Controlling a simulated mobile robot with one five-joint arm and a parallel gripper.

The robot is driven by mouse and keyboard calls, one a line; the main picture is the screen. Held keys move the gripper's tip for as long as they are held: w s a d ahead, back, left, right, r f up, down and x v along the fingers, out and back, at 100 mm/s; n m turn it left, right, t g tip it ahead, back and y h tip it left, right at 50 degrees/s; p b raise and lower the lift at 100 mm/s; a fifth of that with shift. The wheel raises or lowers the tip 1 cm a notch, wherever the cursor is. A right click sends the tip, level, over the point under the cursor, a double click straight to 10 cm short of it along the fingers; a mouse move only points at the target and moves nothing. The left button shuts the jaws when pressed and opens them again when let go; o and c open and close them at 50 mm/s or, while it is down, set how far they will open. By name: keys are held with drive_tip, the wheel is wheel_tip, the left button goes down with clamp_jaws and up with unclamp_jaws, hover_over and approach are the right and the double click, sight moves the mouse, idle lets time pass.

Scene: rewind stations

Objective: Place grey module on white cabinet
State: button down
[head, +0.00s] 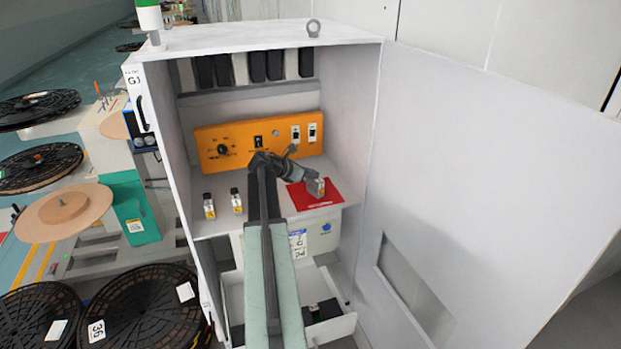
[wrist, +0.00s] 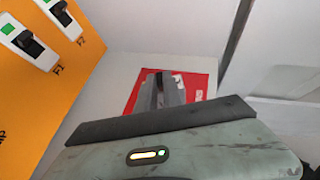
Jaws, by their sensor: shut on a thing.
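The grey module (head: 316,187) is a small block at the end of my arm, over the red mat inside the white cabinet (head: 367,110). My gripper (head: 309,183) is shut on it. In the wrist view the grey module (wrist: 160,90) shows just beyond the dark edge of my gripper, with the red mat around and behind it. I cannot tell whether the module touches the mat. Its lower part is hidden by my gripper in the wrist view.
The red mat (head: 305,203) lies at the right of the cabinet shelf. Two small modules (head: 209,206) (head: 237,201) stand on the shelf's left. An orange panel (head: 240,160) with switches stands behind. The open door (head: 455,190) is at right; an open drawer (head: 335,328) is below.

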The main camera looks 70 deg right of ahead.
drive_tip(key=shift+f, duration=0.1)
drive_tip(key=c, duration=1.5)
unclamp_jaws()
drive_tip(key=p+v, duration=0.6)
drive_tip(key=v, duration=0.6)
